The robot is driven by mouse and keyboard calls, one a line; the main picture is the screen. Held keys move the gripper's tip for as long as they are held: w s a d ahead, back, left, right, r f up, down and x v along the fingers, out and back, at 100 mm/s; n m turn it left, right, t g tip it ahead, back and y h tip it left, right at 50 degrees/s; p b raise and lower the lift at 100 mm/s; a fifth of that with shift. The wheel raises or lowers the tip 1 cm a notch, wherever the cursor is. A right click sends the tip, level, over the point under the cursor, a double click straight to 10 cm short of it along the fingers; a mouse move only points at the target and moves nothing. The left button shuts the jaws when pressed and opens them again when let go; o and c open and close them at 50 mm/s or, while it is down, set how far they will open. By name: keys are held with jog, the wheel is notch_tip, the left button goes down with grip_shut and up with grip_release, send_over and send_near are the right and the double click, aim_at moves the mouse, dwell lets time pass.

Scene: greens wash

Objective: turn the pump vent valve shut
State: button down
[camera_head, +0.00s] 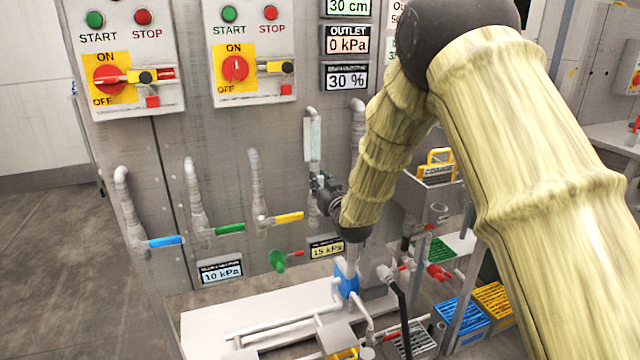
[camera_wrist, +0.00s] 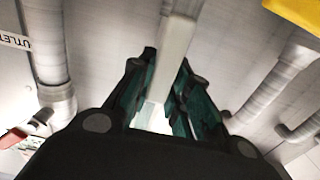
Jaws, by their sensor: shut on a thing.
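My gripper (camera_head: 323,187) is at the panel, right of the yellow-handled valve, in front of a grey pipe. In the wrist view its dark green fingers (camera_wrist: 160,95) are shut on a pale, straight bar (camera_wrist: 176,45). The bar runs up between the fingers and looks like a valve lever. Its pivot is hidden, and I cannot read a label naming it as the pump vent valve. In the head view my gripper and wrist hide most of it. Valves with a blue handle (camera_head: 165,242), a green handle (camera_head: 229,229) and a yellow handle (camera_head: 289,217) stand to the left.
Switch boxes (camera_head: 123,58) (camera_head: 249,50) hang above the pipes. A 15 kPa display (camera_head: 326,249) and a green funnel-like fitting (camera_head: 278,260) are close below my gripper. A white bench (camera_head: 215,330) with pipework and a blue fitting (camera_head: 346,284) lies underneath. Coloured crates (camera_head: 460,318) stand right.

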jog(key=shift+d, duration=0.1)
jog(key=w+d+f+m+b, duration=0.3)
jog(key=d+f+m+b, duration=0.3)
jog(key=m, duration=1.2)
jog(key=shift+w+d+f, duration=0.15)
jog(key=shift+d+f, duration=1.4)
jog(key=shift+f, duration=0.4)
jog(key=shift+f+b, duration=0.1)
jog(key=shift+b, duration=0.2)
jog(key=c, duration=1.3)
grip_release()
